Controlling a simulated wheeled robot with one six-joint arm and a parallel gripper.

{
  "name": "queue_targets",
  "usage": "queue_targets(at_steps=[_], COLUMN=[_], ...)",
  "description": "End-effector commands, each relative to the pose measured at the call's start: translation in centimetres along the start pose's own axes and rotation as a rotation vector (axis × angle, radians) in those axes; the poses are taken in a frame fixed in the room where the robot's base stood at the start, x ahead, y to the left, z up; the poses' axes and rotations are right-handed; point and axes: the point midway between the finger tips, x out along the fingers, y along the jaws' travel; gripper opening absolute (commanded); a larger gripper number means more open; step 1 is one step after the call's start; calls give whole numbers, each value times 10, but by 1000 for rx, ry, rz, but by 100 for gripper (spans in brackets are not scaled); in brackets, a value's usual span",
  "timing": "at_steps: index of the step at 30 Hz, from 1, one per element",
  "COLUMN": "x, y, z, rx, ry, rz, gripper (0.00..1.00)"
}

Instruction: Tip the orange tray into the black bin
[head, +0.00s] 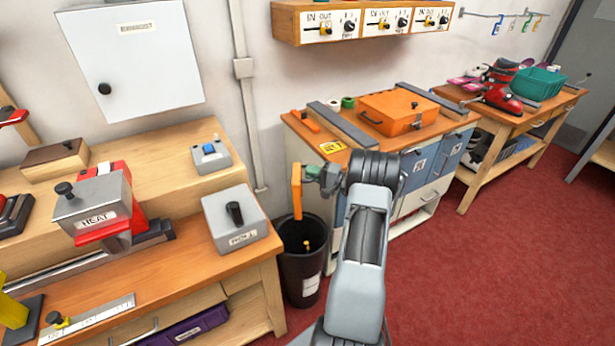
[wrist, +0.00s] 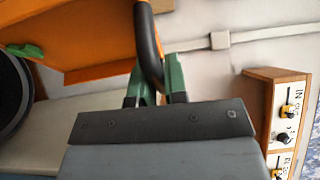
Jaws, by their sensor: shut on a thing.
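The orange tray (head: 297,190) stands on edge, steeply tilted, above the black bin (head: 289,268). My gripper (head: 314,173) is at the tray's right side. In the wrist view, the green fingers of my gripper (wrist: 159,88) are shut on the tray's dark handle (wrist: 146,40), and the orange tray (wrist: 90,25) fills the upper left. A small green piece (wrist: 24,50) shows at the tray's edge there. A small yellow-orange thing (head: 306,244) shows inside the bin's mouth. The tray's inside face is hidden in the head view.
The bin stands on the floor between the left workbench (head: 180,277) and a cabinet (head: 410,200) with an orange toolbox (head: 398,110) on top. A grey box with a black knob (head: 235,220) sits near the left bench's edge. Red floor (head: 500,270) is clear at right.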

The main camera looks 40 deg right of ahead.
Motion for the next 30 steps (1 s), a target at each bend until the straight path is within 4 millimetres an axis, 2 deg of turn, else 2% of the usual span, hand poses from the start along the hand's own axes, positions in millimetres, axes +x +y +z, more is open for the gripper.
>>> queue_targets(at_steps=[1, 15, 30], x=[-3, -27, -41], y=[7, 27, 36], z=[-1, -11, -17], rx=[4, 60, 96], ry=[0, -1, -2], rz=[-14, -147, -232], gripper=[0, 0, 0])
